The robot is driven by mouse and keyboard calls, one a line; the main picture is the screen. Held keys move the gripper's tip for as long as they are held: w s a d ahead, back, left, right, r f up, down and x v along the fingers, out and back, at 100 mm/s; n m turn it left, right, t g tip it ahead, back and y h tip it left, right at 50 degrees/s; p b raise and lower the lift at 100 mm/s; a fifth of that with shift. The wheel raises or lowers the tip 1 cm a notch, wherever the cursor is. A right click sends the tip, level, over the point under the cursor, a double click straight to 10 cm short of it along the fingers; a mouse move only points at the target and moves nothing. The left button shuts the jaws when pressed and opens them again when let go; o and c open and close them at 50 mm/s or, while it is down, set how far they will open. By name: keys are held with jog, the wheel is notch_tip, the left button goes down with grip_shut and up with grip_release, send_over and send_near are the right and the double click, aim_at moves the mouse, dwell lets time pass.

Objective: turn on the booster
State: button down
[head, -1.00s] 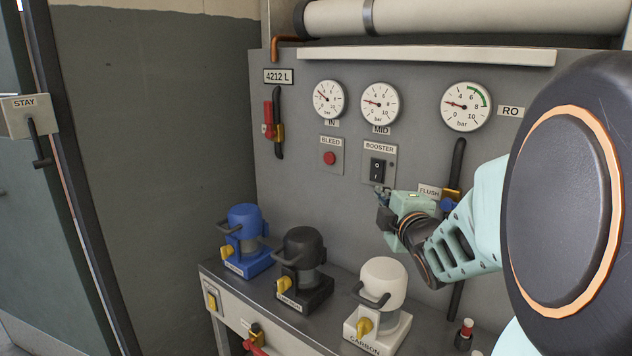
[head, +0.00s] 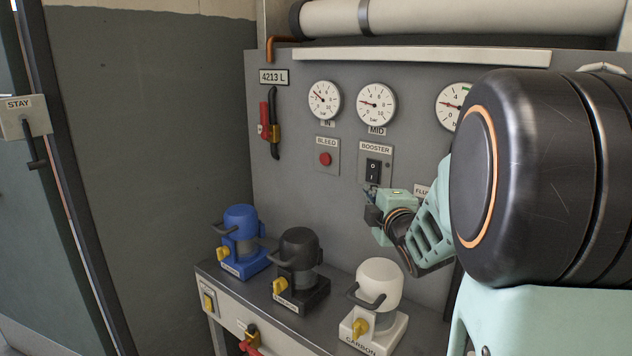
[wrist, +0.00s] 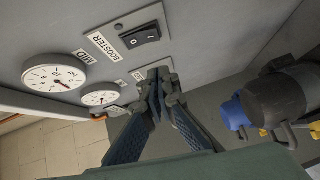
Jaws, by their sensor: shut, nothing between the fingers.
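The booster switch (head: 373,170) is a black rocker on a grey plate, under the label BOOSTER, on the grey panel. It also shows in the wrist view (wrist: 139,36), near the top. My gripper (head: 371,204) is just below the switch in the head view. In the wrist view the fingers (wrist: 158,78) are shut and empty, with their tips apart from the rocker in the picture. I cannot tell whether the tips touch the panel. A small dark indicator (head: 389,165) sits beside the rocker.
The red bleed button (head: 325,159) is left of the switch. Pressure gauges (head: 376,104) are above. Blue (head: 240,240), black (head: 299,265) and white (head: 377,290) filter housings stand on the bench below. My arm hides the panel's right side.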

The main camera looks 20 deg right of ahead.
aim_at(368, 179)
jog(key=shift+w+d+f+p, duration=0.15)
jog(key=shift+w+d, duration=0.5)
jog(key=shift+w, duration=0.6)
jog(key=shift+w+d+f+p, duration=0.2)
jog(key=shift+w+d, duration=0.4)
jog(key=shift+w, duration=0.65)
jog(key=shift+w+d+f+p, duration=0.15)
jog(key=shift+w+d, duration=0.5)
jog(key=shift+w, duration=0.6)
jog(key=shift+f+b, duration=0.1)
jog(key=shift+b, duration=0.25)
jog(key=shift+w+d+f+b, duration=0.15)
jog(key=shift+f+b, duration=0.15)
jog(key=shift+b, duration=0.85)
jog(key=shift+r, duration=0.35)
